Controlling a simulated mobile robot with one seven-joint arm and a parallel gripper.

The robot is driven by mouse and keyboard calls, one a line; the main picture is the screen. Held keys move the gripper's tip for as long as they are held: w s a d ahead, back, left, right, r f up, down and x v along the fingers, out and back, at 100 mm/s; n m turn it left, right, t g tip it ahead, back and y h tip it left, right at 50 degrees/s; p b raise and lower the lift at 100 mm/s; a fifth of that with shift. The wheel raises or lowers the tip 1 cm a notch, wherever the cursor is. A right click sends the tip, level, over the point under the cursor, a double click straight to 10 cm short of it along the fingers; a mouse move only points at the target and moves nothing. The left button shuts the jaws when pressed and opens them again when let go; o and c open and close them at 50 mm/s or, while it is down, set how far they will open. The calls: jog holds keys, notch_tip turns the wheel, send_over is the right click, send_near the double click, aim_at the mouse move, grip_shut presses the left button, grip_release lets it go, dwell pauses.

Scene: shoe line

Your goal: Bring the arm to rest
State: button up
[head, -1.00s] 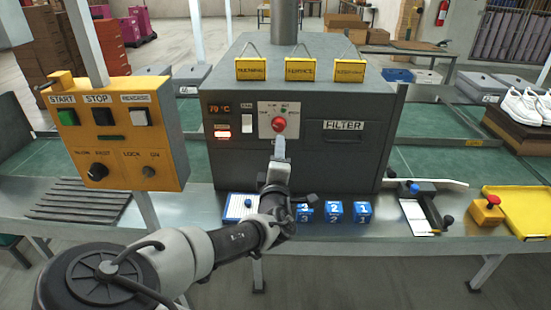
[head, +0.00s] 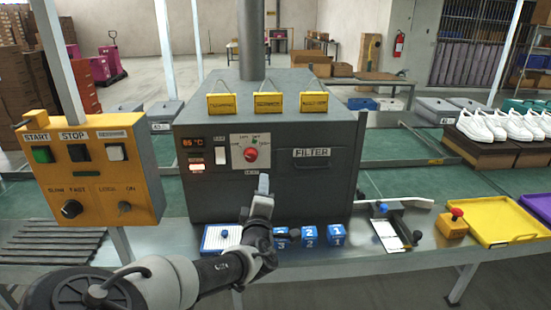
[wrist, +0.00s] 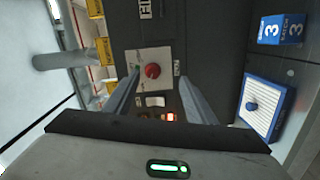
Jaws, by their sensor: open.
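My gripper (head: 264,184) is in front of the dark grey oven-like machine (head: 215,172), below and a little right of its red knob (head: 251,155). In the wrist view, the two fingers of my gripper (wrist: 158,92) stand wide apart with nothing between them. The red knob (wrist: 152,71) shows beyond the gap on its pale plate, apart from the fingers. My arm reaches in from the lower left, bent above the front of the steel bench.
Blue number blocks (head: 309,236) and a blue-framed white pad (head: 221,238) sit close below my gripper. A yellow control box (head: 92,170) stands left. A clamp device (head: 395,230), red button box (head: 453,224) and yellow tray (head: 495,220) are right.

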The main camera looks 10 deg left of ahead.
jog(key=s+d+f+m+g+h+p, duration=0.25)
jog(key=d+m, duration=0.25)
jog(key=d, duration=0.3)
jog(key=s+d+f+m+g+h+p, duration=0.1)
jog(key=d+m+g, duration=0.35)
jog(key=d, duration=0.25)
jog(key=s+d+r+m+g+p, duration=0.1)
jog(key=s+d+r, duration=0.3)
jog(key=s+r, duration=0.4)
jog(key=s+d+r+m+g+p, duration=0.2)
jog(key=s+r, duration=0.6)
jog(key=s, duration=0.4)
jog(key=s+d+r+m+g+y+p, duration=0.1)
jog(key=s+d+r+m+p, duration=0.2)
jog(key=s+d+r, duration=0.3)
jog(key=s+r+m, duration=0.1)
jog(key=s+r, duration=0.1)
jog(key=s, duration=0.2)
jog(key=shift+d+r, duration=0.2)
jog(key=shift+r, duration=0.1)
